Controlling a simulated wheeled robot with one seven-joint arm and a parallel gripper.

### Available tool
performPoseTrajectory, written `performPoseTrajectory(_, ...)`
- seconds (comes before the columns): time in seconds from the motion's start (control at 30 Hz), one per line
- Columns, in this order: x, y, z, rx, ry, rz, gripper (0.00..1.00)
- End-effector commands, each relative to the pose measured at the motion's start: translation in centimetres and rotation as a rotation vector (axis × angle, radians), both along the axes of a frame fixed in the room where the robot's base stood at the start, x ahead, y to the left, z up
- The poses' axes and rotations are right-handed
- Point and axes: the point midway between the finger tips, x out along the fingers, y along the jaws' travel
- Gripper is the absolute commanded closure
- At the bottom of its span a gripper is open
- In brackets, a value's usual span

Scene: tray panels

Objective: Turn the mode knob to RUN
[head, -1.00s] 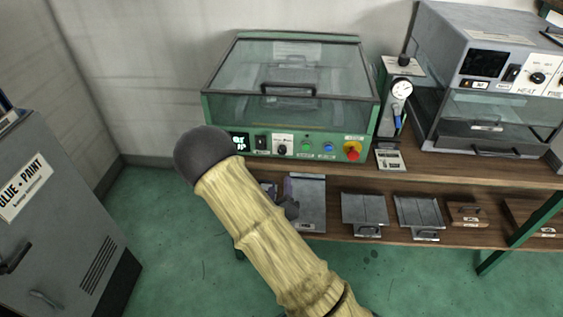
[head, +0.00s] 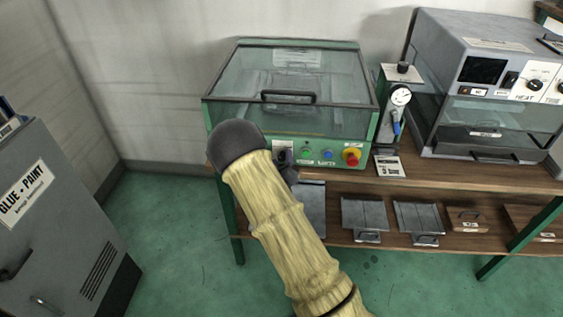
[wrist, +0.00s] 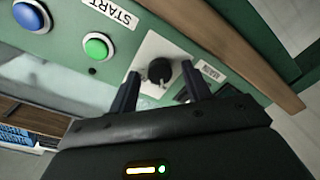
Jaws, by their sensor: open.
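The mode knob (wrist: 160,72) is a round black knob with a pointer on a white plate (wrist: 151,51) on the green machine's front panel. In the head view the knob (head: 281,157) shows just above my arm. My gripper (wrist: 162,80) is open, with one dark fingertip on each side of the knob in the wrist view. I cannot tell whether either finger touches it. The plate's markings are too small to read, so I cannot tell which mode the pointer is at. In the head view my arm hides most of my gripper.
A green START button (wrist: 98,46) and a blue button (wrist: 32,15) sit beside the knob. A red stop button (head: 351,157) is further right on the panel. The machine's clear lid (head: 290,75) is down. A gauge stand (head: 400,97) stands to the right.

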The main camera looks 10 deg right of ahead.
Motion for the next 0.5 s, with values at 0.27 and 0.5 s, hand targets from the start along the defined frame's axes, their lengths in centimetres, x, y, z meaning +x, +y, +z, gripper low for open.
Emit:
performPoseTrajectory(0.27,-0.04,0.0,-0.02,0.0,0.0,0.0,0.73)
performPoseTrajectory(0.5,-0.05,0.05,-0.04,0.001,0.0,0.001,0.96)
